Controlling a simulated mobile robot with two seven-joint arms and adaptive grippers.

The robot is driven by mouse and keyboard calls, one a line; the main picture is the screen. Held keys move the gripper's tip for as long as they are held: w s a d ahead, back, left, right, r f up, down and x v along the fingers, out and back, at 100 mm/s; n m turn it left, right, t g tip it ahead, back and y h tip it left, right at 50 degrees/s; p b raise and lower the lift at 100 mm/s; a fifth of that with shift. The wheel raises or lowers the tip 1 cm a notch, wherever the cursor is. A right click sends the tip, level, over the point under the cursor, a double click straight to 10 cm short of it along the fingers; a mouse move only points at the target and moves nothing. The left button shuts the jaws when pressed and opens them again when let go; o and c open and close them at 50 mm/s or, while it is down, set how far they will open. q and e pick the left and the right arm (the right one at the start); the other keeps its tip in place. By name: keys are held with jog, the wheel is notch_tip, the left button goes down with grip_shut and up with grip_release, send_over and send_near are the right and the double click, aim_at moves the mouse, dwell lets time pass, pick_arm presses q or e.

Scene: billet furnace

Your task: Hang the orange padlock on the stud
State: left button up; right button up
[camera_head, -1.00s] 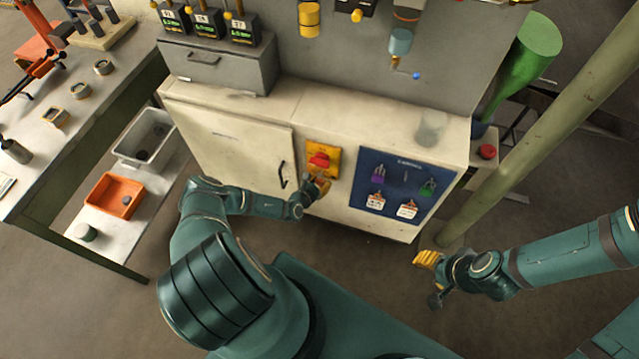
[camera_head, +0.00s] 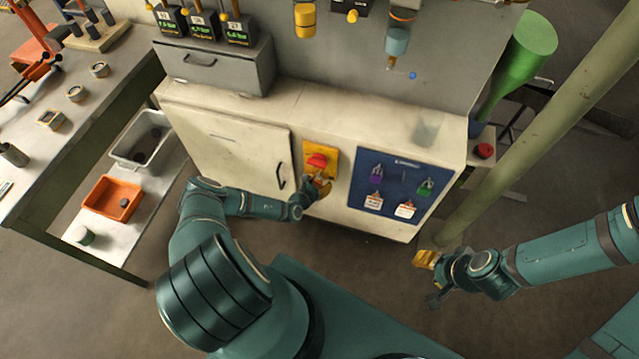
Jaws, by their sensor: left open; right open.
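I cannot make out an orange padlock for sure in this view. The blue board (camera_head: 352,196) on the cabinet front carries a purple padlock (camera_head: 376,173), a green padlock (camera_head: 425,187) and two white tags (camera_head: 406,210). The stud is too small to tell; the space between the two padlocks shows no clear padlock. My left gripper (camera_head: 321,184) is open at the yellow plate (camera_head: 309,148), just below its red switch knob (camera_head: 317,161); its fingers hide part of the plate.
The cream cabinet (camera_head: 225,150) has a closed door with a black handle. A pale green post (camera_head: 540,125) rises at the right. A workbench (camera_head: 40,165) stands at the left, with a grey bin (camera_head: 122,150) and an orange bin (camera_head: 92,205) on its lower shelf. The floor below the board is clear.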

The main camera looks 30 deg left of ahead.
pick_arm(q)
jog(key=shift+w+a+r, duration=0.1)
jog(key=shift+a+r, duration=0.15)
jog(key=shift+a, duration=0.45)
jog(key=shift+s, duration=0.25)
jog(key=d+v, duration=0.1)
jog(key=v, duration=1)
jog(key=shift+s, duration=0.3)
jog(key=shift+d, duration=0.15)
